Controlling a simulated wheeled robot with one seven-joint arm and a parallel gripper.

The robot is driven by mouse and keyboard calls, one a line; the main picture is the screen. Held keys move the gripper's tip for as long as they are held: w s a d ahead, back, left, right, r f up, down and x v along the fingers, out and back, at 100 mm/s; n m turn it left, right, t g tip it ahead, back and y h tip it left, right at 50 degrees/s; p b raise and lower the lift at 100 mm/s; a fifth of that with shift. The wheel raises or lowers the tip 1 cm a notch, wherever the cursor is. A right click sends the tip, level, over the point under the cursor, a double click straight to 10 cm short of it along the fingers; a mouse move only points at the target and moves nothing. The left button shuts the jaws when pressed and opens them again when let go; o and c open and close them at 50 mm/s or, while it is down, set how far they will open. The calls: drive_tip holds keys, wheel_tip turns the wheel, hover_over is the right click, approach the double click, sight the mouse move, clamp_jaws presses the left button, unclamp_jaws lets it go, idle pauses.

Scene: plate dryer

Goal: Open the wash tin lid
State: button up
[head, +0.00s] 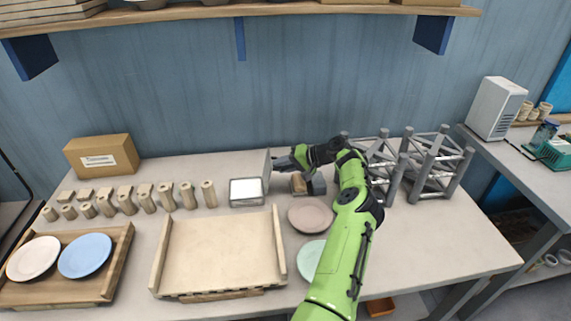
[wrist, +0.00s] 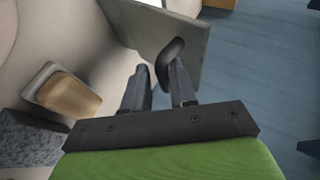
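The wash tin (head: 247,192) is a small grey metal box with a bright white top opening, on the table in the head view. Its lid (head: 266,170) stands about upright at the tin's right side. In the wrist view the lid (wrist: 140,28) is a grey panel with a dark rounded handle (wrist: 170,62). My gripper (head: 279,164) is just right of the lid. In the wrist view its fingers (wrist: 158,80) are apart, with the handle close to the right fingertip. I cannot tell whether they touch.
A brown-topped block (head: 299,184) lies just right of the tin. A pink plate (head: 311,215) and a pale green plate (head: 311,260) lie near my arm. A wooden tray (head: 220,255) is in front, wooden pegs (head: 147,197) stand left, and a metal rack (head: 398,165) stands right.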

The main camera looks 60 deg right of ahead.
drive_tip(key=o, duration=0.3)
drive_tip(key=shift+w+a+f, duration=0.3)
drive_tip(key=shift+w+f, duration=0.05)
drive_tip(key=shift+f, duration=0.15)
drive_tip(key=shift+o, duration=0.2)
drive_tip(key=shift+r, duration=0.1)
drive_tip(key=p+v, duration=0.1)
drive_tip(key=v, duration=1.1)
drive_tip(key=shift+d, duration=0.2)
drive_tip(key=shift+r, duration=0.15)
